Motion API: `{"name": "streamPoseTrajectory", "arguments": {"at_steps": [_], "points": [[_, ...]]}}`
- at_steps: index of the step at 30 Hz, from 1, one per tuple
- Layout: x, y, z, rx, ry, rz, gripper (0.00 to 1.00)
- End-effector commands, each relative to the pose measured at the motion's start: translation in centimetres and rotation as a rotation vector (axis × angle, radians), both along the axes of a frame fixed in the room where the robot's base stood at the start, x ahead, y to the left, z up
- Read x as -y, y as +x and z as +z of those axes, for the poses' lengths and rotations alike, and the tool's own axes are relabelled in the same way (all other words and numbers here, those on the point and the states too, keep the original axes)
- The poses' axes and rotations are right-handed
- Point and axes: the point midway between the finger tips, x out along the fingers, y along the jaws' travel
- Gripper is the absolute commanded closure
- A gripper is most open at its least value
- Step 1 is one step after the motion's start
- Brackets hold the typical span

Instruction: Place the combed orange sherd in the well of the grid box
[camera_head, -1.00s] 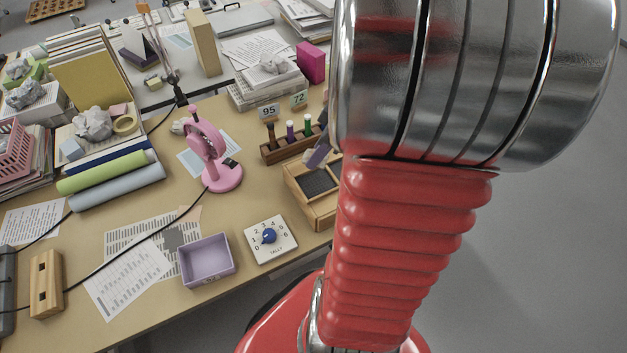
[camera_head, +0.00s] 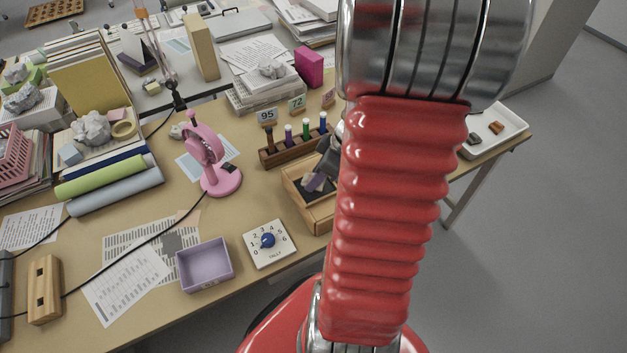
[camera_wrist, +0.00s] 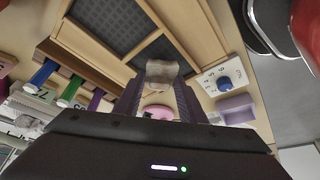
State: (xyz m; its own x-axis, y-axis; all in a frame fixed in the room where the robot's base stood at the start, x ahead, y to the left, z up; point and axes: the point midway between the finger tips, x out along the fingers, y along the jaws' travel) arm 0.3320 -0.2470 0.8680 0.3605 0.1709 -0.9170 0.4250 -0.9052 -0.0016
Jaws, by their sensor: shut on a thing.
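The grid box (camera_head: 318,218) is a light wooden box with a dark grid floor, partly hidden by my arm in the head view. In the wrist view its dark grid panels (camera_wrist: 100,18) lie between wooden bars. My gripper (camera_head: 316,178) is over the box, its dark fingers pointing down. It also shows in the wrist view (camera_wrist: 158,88), shut on a small grey-tan sherd (camera_wrist: 162,70). In this light I cannot tell whether it is orange or combed. The sherd appears in front of a dark panel; whether it touches it cannot be told.
A rack of colour-capped tubes (camera_head: 290,150) stands just behind the box. A dial card (camera_head: 268,243), a lilac tray (camera_head: 204,265) and a pink stand (camera_head: 221,180) are to the left. A white tray (camera_head: 508,118) with small brown pieces stands at right.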

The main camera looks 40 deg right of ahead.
Motion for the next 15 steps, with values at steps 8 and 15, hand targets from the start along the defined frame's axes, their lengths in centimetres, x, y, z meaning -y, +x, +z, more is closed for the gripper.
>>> {"name": "streamPoseTrajectory", "arguments": {"at_steps": [8, 15], "points": [[0.04, -0.05, -1.39, -0.001, -0.001, 0.000, 0.86], [0.06, -0.06, -1.35, -0.001, -0.001, -0.001, 0.55]]}}
